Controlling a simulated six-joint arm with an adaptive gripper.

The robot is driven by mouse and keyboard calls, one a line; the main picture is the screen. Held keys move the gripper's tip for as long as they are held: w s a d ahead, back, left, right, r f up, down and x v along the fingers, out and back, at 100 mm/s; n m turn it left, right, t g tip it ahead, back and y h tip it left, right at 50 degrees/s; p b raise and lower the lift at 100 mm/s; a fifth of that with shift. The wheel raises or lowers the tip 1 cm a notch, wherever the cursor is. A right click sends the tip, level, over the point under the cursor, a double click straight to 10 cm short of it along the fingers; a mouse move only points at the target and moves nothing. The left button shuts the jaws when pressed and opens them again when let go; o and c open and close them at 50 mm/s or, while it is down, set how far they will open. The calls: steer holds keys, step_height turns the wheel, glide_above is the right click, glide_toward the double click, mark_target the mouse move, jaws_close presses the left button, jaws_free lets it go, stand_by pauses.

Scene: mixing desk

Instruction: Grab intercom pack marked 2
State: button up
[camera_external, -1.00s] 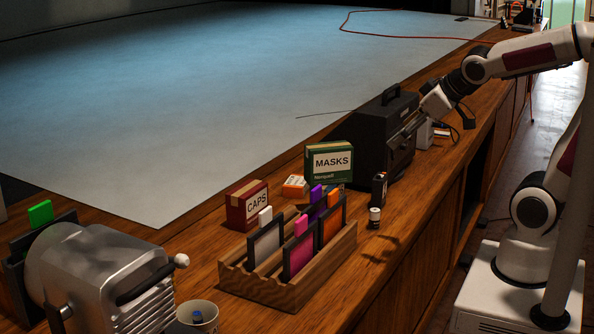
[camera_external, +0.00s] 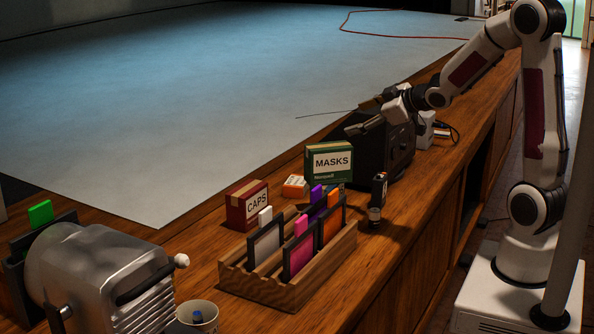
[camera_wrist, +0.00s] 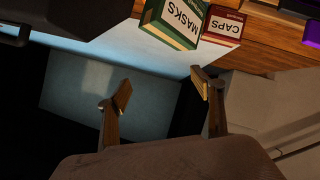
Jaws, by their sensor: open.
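No mark "2" is readable in either view, so I cannot tell which thing is the intercom pack. A small upright dark box (camera_external: 379,187) stands on the wooden desk right of the green MASKS box (camera_external: 329,162); its face is too small to read. My gripper (camera_external: 364,114) is above the black carry-handled case (camera_external: 372,150), its fingers spread and pointing left. In the wrist view my gripper (camera_wrist: 163,90) shows two separated fingertips with nothing between them. The MASKS box (camera_wrist: 177,20) is beyond them at the top.
A red CAPS box (camera_external: 247,204) and a wooden rack (camera_external: 266,285) of framed panels with coloured tabs stand nearer the camera. A silver machine (camera_external: 105,275) and a cup (camera_external: 197,316) are at the front left. The desk's right strip (camera_external: 355,262) is mostly clear.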

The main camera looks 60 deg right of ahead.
steer(key=w+d+f+t+y, duration=0.1)
steer(key=d+f, duration=0.1)
steer(key=f, duration=0.1)
steer(key=d+f+n+t+y, duration=0.1)
steer(key=d+f, duration=0.1)
steer(key=f, duration=0.1)
steer(key=w+d+f+n+y, duration=0.1)
steer(key=d+f, duration=0.1)
steer(key=f, duration=0.1)
steer(key=shift+w+d+f+t+y, duration=0.1)
steer(key=shift+w+f+t+y, duration=0.05)
steer(key=shift+w+t+y, duration=0.2)
steer(key=m+t, duration=0.3)
steer(key=m, duration=0.1)
glide_toward(385, 181)
steer(key=w+y, duration=0.1)
steer(key=w, duration=0.3)
steer(key=shift+w, duration=1.2)
steer(key=shift+w, duration=0.1)
